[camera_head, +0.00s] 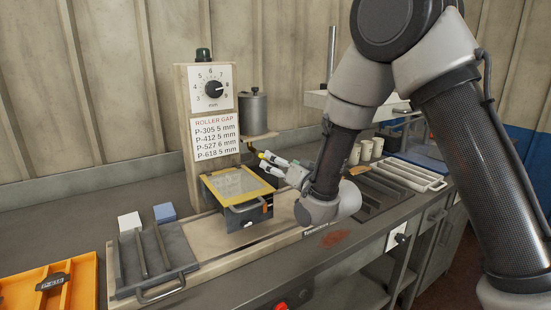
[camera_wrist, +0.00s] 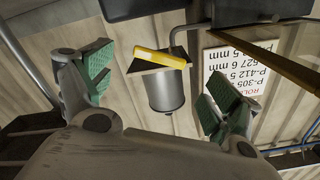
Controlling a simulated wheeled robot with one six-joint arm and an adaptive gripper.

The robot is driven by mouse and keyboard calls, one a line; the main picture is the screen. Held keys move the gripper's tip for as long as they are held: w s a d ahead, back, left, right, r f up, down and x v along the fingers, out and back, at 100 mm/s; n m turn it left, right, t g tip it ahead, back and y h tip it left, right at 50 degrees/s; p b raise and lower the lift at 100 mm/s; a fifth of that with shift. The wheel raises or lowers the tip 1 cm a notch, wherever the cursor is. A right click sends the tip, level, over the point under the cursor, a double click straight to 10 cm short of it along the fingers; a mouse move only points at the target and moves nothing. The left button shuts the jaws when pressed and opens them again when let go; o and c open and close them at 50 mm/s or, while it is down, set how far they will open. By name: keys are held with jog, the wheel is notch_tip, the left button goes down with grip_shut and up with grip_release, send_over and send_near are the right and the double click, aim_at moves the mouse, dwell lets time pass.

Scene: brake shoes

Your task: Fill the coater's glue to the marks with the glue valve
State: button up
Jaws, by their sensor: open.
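The coater (camera_head: 213,125) is a beige machine with a dial and a roller gap list. Its glue box (camera_head: 236,184) has a yellow frame around a see-through top; glue level and marks cannot be made out. A grey glue pot (camera_head: 252,114) stands on a bracket to the right of the panel. My gripper (camera_head: 270,163) is open beside the glue box, below the pot. Its green pads (camera_wrist: 160,85) are apart and empty.
A grey slotted tray (camera_head: 180,247) sits at the coater's left end, with white (camera_head: 130,221) and blue (camera_head: 164,212) blocks behind it. An orange tray (camera_head: 84,283) is at far left.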

jog(key=x, duration=0.7)
jog(key=shift+d, duration=0.1)
jog(key=c, duration=1)
